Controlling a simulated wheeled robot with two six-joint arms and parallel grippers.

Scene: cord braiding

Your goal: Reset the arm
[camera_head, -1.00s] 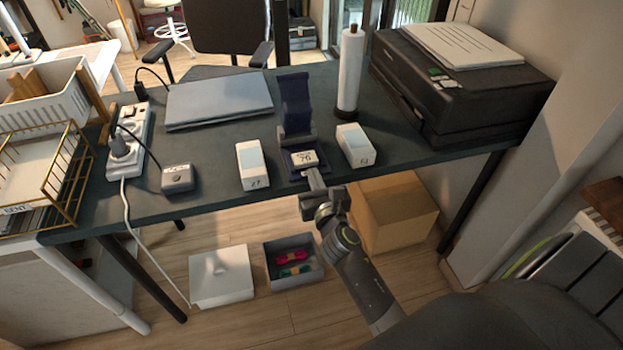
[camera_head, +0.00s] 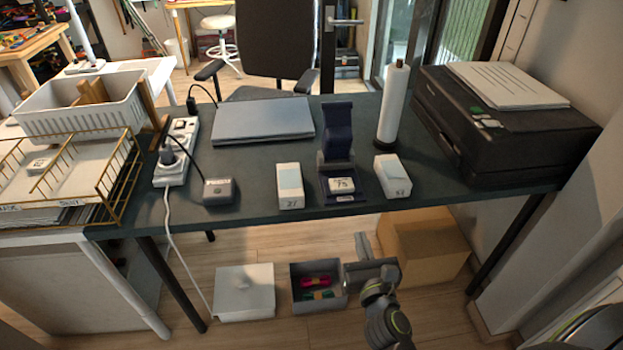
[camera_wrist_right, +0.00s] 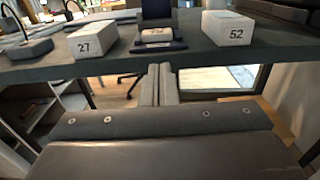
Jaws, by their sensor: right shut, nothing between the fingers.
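My right gripper (camera_head: 361,247) is shut and empty. In the head view it is in front of the desk's front edge and below the desk top, apart from everything on it. In the right wrist view its closed fingers (camera_wrist_right: 159,85) point at the desk edge, below the dark blue stand (camera_wrist_right: 158,38). The stand (camera_head: 336,143) is on the desk with a small white block marked 75 (camera_head: 342,185) on its base. A white box marked 27 (camera_wrist_right: 93,39) is left of it and a white box marked 52 (camera_wrist_right: 227,29) is right of it. My left gripper is not in view.
The dark desk (camera_head: 250,228) also holds a laptop (camera_head: 263,120), a power strip (camera_head: 176,152), a paper roll on a holder (camera_head: 393,103) and a printer (camera_head: 505,125). Below are a white box (camera_head: 245,291), a grey bin (camera_head: 318,304) with coloured cords, and a cardboard box (camera_head: 425,246).

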